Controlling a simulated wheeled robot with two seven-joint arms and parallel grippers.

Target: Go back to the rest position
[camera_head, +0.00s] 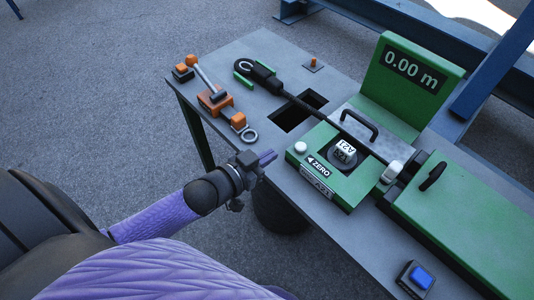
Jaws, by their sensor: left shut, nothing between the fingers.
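My left gripper (267,157) is shut and empty, held at the near edge of the grey table (238,53), left of the green measuring unit. The purple sleeve of my left arm comes in from the lower left. The green measuring unit has a display (415,68) reading 0.00 m, a white button (301,148) by the ZERO label, and a dark knob (342,158) with a white A21 tag. A black cable (310,108) runs from the unit to a hook-ended clip (257,73) at the far left. My right gripper is not in view.
An orange-and-grey lever clamp (214,99) stands at the table's left end. A square hole (299,110) opens in the tabletop. A blue button box (417,278) sits at the lower right. A dark bin (280,208) is under the table. Blue steel beams (420,35) stand behind.

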